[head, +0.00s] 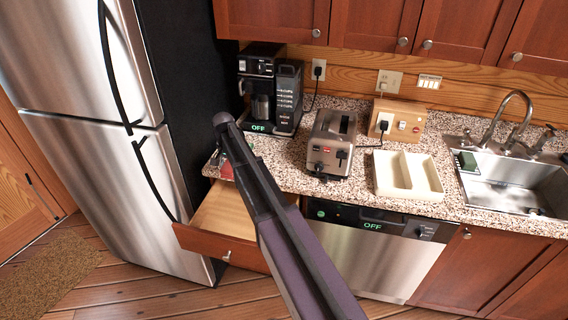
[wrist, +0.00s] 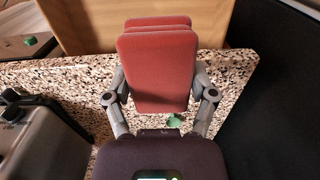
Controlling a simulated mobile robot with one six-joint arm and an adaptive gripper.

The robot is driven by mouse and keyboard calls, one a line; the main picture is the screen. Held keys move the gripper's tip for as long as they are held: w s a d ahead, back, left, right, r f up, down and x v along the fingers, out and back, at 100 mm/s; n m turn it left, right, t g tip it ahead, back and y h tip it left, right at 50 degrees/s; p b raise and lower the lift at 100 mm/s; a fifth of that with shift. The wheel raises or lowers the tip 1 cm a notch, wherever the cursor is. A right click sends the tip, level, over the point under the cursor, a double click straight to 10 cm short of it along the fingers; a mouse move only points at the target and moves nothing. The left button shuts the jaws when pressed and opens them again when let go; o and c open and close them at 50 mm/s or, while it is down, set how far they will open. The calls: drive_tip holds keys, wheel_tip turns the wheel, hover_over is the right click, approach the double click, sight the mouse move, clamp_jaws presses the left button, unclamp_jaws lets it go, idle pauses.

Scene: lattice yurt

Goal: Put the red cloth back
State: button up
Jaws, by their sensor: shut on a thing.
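The red cloth (wrist: 157,72) looks like folded, flat padded layers in the wrist view. My gripper (wrist: 160,88) is shut on it, with one grey finger at each side. Cloth and gripper are over the speckled counter near its front edge. In the head view my arm hides most of the gripper, and only a bit of red cloth (head: 227,171) shows beside it. An open wooden drawer (head: 225,212) is below the counter there, and its visible inside looks empty. In the wrist view the drawer (wrist: 130,18) lies beyond the counter edge, partly behind the cloth.
The fridge (head: 90,110) stands left of the drawer. A coffee maker (head: 270,90), toaster (head: 332,145) and cream divided tray (head: 408,178) stand on the counter. A sink (head: 515,180) is at the right. A small green thing (wrist: 173,122) lies on the counter below the cloth.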

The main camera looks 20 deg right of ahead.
wheel_tip(320, 180, up, 6)
drive_tip(key=p, duration=0.4)
drive_tip(key=shift+f+p, duration=0.1)
drive_tip(key=shift+p, duration=0.2)
drive_tip(key=shift+a, duration=0.15)
